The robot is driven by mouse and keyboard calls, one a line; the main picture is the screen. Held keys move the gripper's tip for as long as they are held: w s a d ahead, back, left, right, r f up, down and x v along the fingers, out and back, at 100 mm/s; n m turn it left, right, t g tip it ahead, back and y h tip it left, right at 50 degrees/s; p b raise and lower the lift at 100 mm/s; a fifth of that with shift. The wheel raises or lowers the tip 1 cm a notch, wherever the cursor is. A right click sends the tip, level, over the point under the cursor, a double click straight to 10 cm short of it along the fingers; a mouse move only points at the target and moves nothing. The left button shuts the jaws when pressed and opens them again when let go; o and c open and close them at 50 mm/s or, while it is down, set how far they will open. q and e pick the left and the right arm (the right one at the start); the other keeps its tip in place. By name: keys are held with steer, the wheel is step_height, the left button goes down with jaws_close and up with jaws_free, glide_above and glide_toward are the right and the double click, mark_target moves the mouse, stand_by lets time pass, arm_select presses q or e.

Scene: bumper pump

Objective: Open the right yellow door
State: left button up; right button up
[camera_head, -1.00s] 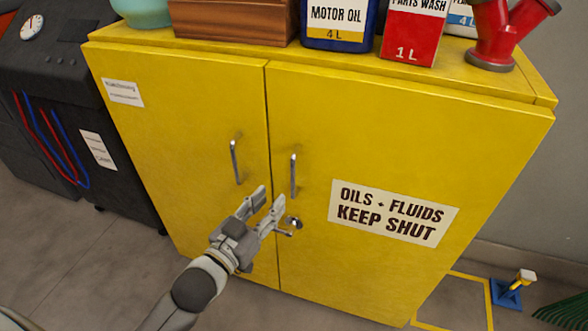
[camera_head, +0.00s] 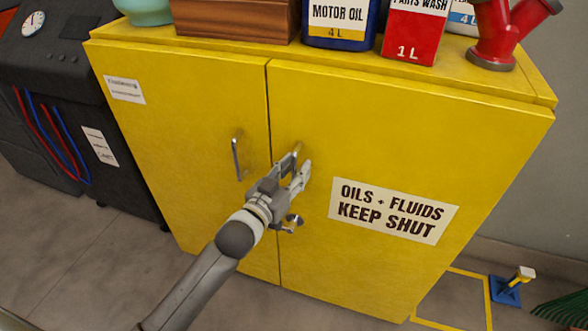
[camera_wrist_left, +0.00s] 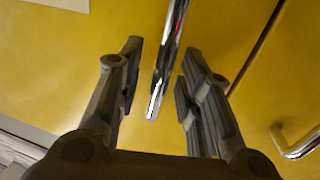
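The right yellow door (camera_head: 400,150) of the cabinet is shut, flush with the left door (camera_head: 190,110). It bears a sign reading "OILS + FLUIDS KEEP SHUT". Its upright metal handle (camera_head: 297,151) is partly hidden behind my left gripper (camera_head: 293,172). In the left wrist view the handle (camera_wrist_left: 168,62) runs between the two spread fingers of the left gripper (camera_wrist_left: 156,85), with gaps on both sides. The left gripper is open. My right gripper is not in view.
A wooden box (camera_head: 235,18), a motor oil can (camera_head: 338,22), a red parts wash can (camera_head: 413,30) and a red pipe fitting (camera_head: 507,32) stand on the cabinet top. A dark machine (camera_head: 75,100) stands left. A blue-based object (camera_head: 510,287) lies on the floor at right.

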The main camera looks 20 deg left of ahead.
arm_select(q)
steer(key=shift+c, duration=0.4)
jaws_close()
steer(key=shift+f, duration=0.1)
